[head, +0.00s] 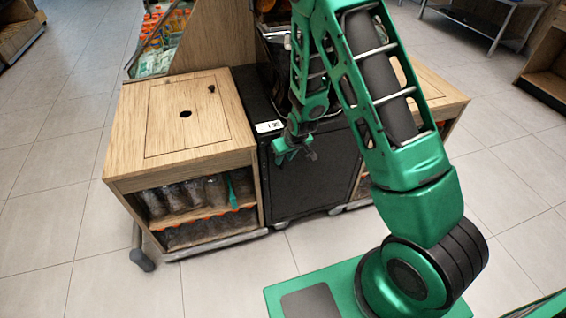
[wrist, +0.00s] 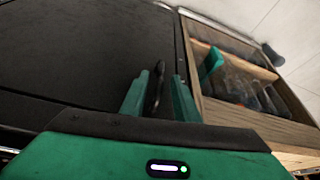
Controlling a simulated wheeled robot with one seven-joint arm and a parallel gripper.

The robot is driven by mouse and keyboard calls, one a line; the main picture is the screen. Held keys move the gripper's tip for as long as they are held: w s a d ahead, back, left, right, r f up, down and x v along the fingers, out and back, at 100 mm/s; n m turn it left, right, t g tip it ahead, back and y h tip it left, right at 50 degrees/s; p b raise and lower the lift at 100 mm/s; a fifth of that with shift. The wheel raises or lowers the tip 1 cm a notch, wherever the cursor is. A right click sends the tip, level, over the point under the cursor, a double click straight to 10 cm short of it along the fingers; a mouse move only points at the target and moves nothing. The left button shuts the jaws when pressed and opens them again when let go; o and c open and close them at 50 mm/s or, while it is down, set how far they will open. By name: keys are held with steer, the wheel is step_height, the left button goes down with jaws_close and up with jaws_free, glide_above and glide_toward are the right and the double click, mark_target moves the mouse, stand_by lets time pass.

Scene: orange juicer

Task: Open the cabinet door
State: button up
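The black cabinet door (head: 310,180) stands between two wooden shelf units and looks shut. In the wrist view the dark door surface (wrist: 90,45) fills the left and middle. A slim dark handle (wrist: 157,82) stands out near the door's edge. My green gripper (head: 293,150) is at the upper left part of the door front. In the wrist view the two fingers of my gripper (wrist: 160,97) stand on either side of the handle, with a gap visible between them. I cannot tell whether either finger touches the handle. The handle is hidden in the head view.
The left wooden unit (head: 125,130) holds glasses and a green item on its shelves. A white label (head: 268,127) is on the top edge of the black cabinet. Open tiled floor (head: 215,285) lies in front. An orange display (head: 158,45) stands behind.

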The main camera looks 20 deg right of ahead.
mark_target(282, 166)
steer(key=shift+x, duration=2.1)
